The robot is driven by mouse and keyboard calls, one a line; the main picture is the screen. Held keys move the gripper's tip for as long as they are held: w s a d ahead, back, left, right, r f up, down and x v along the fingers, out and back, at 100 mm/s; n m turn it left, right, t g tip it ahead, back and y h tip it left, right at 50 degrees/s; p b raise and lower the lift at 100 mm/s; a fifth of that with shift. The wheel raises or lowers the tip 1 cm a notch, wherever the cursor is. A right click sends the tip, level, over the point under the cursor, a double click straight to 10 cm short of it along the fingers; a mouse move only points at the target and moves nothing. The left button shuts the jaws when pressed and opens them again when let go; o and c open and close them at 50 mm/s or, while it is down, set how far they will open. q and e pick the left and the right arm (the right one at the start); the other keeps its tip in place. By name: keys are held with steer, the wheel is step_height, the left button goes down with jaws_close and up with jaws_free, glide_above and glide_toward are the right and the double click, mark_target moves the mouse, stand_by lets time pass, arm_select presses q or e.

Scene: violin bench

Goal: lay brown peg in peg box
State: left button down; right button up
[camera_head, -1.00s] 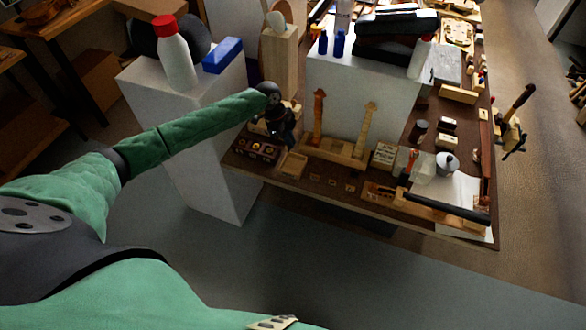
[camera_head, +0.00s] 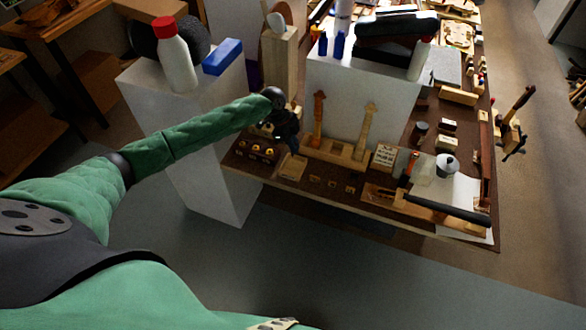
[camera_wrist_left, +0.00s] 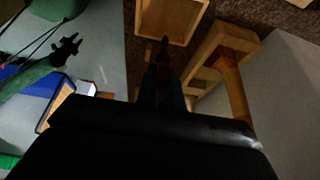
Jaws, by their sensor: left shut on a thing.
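My left gripper (camera_head: 293,146) is at the front left of the bench, just above and behind a small open wooden box (camera_head: 292,168), which I take for the peg box. In the left wrist view my left gripper (camera_wrist_left: 166,86) is shut on the brown peg (camera_wrist_left: 164,47), a thin dark shape past the fingertips. The box (camera_wrist_left: 143,22) lies just beyond the peg's tip there, and its visible floor looks empty. The peg is too small to make out in the head view. My right gripper is not in view.
A dark rack (camera_head: 257,151) with several round pieces stands left of the box. Right of it is a wooden stand (camera_head: 335,151) with two upright necks. A white block (camera_head: 360,95) rises behind. Several small blocks (camera_head: 332,184) lie along the front.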

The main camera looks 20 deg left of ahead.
arm_select(q)
steer(key=shift+f, duration=0.1)
stand_by(0.3)
steer(key=shift+f+b, duration=0.65)
steer(key=shift+f, duration=0.35)
steer(key=shift+f+b, duration=1.45)
steer(key=shift+f, duration=1.1)
stand_by(1.8)
steer(key=c, duration=1.5)
jaws_free()
steer(key=shift+o, duration=0.2)
